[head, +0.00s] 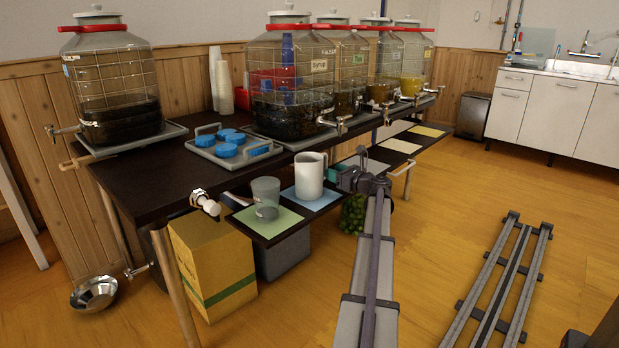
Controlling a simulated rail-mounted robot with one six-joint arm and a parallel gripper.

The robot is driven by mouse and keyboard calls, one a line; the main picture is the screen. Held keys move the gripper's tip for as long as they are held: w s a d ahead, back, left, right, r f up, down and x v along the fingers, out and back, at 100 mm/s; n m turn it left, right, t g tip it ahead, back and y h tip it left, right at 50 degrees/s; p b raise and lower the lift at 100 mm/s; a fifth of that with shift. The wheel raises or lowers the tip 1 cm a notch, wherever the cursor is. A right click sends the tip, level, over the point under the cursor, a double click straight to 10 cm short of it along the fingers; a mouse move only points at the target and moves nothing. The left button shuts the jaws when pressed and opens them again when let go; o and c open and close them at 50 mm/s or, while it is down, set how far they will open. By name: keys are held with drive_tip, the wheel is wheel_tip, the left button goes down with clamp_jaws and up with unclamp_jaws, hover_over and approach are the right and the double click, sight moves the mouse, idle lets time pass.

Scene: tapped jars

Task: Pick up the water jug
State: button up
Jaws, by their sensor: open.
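The water jug, which I take to be the white jug with a handle (309,177), stands upright on a light blue mat (325,200) on the low shelf along the table's front. My gripper (341,176) is open, just to the right of the jug at about its height. Its fingers are small and dark here, and I cannot tell whether they touch the jug. Nothing is seen held. My arm reaches up to it from the bottom of the picture.
A clear grey beaker (265,194) stands close left of the jug on a green mat (285,220). Large tapped jars (292,85) stand on the dark table (150,185) behind. A tray with blue lids (227,150) lies near.

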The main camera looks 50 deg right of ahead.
drive_tip(key=w, duration=0.4)
drive_tip(key=shift+w+d, duration=0.15)
drive_tip(key=shift+w, duration=0.15)
clamp_jaws()
drive_tip(key=shift+s, duration=0.1)
idle(0.9)
